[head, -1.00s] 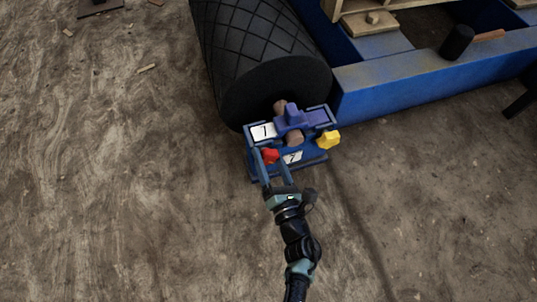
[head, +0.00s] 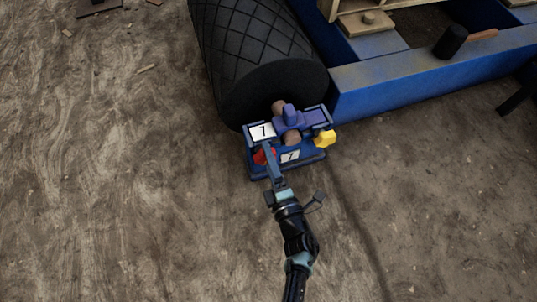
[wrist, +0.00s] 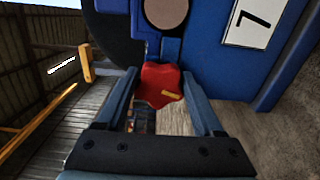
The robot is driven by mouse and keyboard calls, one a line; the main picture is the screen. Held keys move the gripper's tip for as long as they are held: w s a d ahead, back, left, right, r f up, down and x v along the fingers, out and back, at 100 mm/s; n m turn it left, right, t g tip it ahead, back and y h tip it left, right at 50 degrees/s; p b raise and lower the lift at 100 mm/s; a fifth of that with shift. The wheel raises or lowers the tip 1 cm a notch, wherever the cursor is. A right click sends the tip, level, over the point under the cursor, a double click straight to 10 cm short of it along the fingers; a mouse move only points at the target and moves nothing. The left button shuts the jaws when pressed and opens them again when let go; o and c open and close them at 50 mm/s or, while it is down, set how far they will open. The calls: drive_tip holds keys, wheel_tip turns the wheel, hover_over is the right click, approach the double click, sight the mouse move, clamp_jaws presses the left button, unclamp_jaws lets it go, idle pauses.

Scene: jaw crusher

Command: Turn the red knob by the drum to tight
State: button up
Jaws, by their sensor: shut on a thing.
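The red knob (head: 262,156) sits on the front of a blue block (head: 312,157) beside the black drum (head: 262,60). In the head view my gripper (head: 267,147) reaches it from below, and its finger partly covers the knob. In the wrist view the red knob (wrist: 158,84) lies between the two fingers of my gripper (wrist: 162,76), which is shut on it. A short yellow mark (wrist: 172,95) shows on the knob's face, toward its lower right. Any tight marking cannot be made out.
A yellow knob (head: 324,139) is on the block's right side. White labels with a 7 (head: 262,131) are on the block. A purple-blue clamp piece (head: 300,118) sits on top, over the drum's shaft. A blue beam (head: 430,80) lies behind right.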

drive_tip(key=shift+m, duration=1.2)
drive_tip(key=shift+s+f, duration=0.1)
drive_tip(key=o, duration=1.4)
drive_tip(key=p+v, duration=0.4)
drive_tip(key=v, duration=0.8)
drive_tip(key=shift+s+d+p, duration=0.15)
drive_tip(key=shift+s+p, duration=0.2)
drive_tip(key=shift+s, duration=0.05)
